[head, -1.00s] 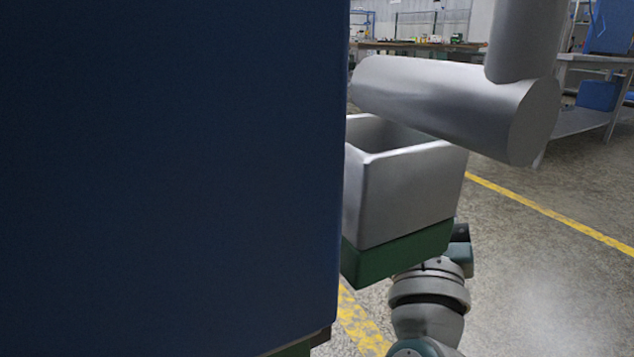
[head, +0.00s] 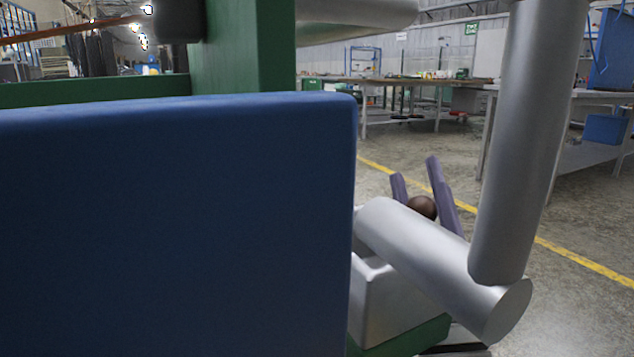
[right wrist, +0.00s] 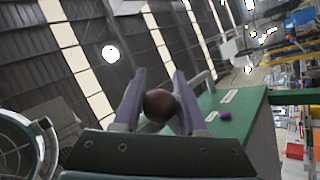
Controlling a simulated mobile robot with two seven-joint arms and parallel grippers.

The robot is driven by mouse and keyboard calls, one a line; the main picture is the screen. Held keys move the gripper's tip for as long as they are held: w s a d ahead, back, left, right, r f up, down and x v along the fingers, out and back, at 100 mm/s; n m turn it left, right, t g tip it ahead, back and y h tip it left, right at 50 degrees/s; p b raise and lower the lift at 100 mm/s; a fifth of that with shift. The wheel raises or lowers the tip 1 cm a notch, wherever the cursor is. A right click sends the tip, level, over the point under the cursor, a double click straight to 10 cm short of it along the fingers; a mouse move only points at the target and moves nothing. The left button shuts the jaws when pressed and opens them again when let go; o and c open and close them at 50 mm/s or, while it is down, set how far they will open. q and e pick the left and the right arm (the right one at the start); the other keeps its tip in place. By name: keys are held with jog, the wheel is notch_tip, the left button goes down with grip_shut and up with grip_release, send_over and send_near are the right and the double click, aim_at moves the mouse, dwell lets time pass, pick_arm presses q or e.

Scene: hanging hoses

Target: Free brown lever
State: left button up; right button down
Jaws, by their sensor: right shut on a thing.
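The brown lever shows as a round brown knob (head: 422,207) in the head view, low and right of centre, partly behind a silver cylinder. My right gripper (head: 416,182), with purple fingers, is around the knob and shut on it. In the right wrist view the brown knob (right wrist: 160,105) sits between the two fingers of my right gripper (right wrist: 158,82). The lever's shaft is hidden in both views. My left gripper is not in view.
A large blue panel (head: 180,225) fills the left front, with a green frame (head: 240,50) behind it. A silver cylinder (head: 440,260) and upright silver post (head: 525,140) stand in front of my right gripper. A green panel (right wrist: 235,130) with labels and a purple knob (right wrist: 223,115) lies at right.

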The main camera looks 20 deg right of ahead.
jog(key=shift+a+r, duration=0.15)
jog(key=shift+r, duration=0.3)
jog(key=c, duration=0.8)
grip_release()
jog(key=shift+c, duration=0.2)
jog(key=o, duration=0.3)
jog(key=shift+o, duration=0.4)
jog(key=shift+f, duration=0.1)
jog(key=b+v, duration=0.1)
jog(key=v, duration=0.9)
